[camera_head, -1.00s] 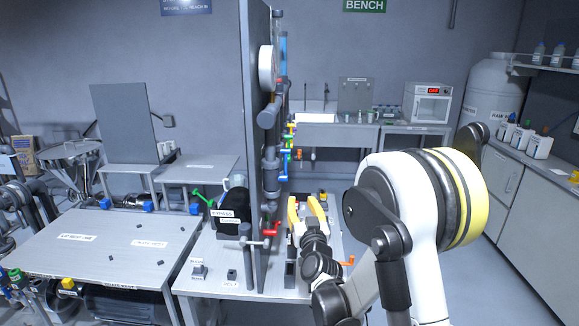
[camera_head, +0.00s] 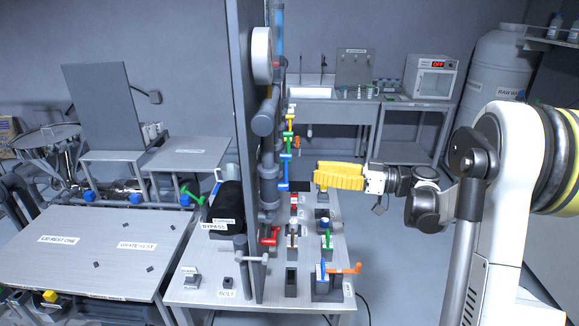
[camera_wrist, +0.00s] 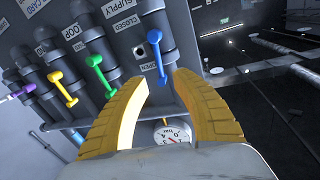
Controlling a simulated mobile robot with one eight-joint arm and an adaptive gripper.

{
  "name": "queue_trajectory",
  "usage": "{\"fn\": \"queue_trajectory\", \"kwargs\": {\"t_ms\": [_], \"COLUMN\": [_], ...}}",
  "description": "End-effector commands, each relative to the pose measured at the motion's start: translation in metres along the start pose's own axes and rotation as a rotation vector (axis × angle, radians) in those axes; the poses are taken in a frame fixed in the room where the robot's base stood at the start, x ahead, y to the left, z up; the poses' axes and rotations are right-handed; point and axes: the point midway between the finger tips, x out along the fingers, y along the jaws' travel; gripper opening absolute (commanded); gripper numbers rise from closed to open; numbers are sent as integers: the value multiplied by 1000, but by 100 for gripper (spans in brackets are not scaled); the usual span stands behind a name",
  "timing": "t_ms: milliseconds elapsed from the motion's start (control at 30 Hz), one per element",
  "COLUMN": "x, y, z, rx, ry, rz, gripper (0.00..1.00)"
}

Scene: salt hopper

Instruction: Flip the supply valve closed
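The supply valve has a blue handle (camera_wrist: 157,50) on a dark pipe beside the SUPPLY label. The handle's free end points down the picture, on the side of the OPEN label (camera_wrist: 148,66); the CLOSED label (camera_wrist: 124,25) is higher up. A blue handle on the panel also shows in the head view (camera_head: 284,170), probably the same one. My gripper (camera_wrist: 161,80) is open and empty, its yellow fingers apart. In the wrist view the handle's end appears between the fingertips. In the head view my gripper (camera_head: 318,175) points left at the panel, apparently a small gap away.
A round gauge (camera_wrist: 172,133) shows beyond the fingers. In the head view a red handle (camera_head: 270,237) and an orange handle (camera_head: 345,268) are lower. Free floor lies right of the bench.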

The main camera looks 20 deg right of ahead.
Motion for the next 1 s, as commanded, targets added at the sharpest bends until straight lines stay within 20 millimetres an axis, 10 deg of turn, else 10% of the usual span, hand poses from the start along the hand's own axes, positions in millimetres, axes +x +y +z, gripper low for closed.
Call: {"fn": "queue_trajectory", "kwargs": {"t_ms": [400,767,900,1000], "x": [72,79,79,79], "y": [0,0,0,0], "z": [1,1,1,1], "rx": [2,2,2,2], "ry": [-2,-2,-2,-2], "rz": [-1,2,2,1], "gripper": [32,32,0,0]}}
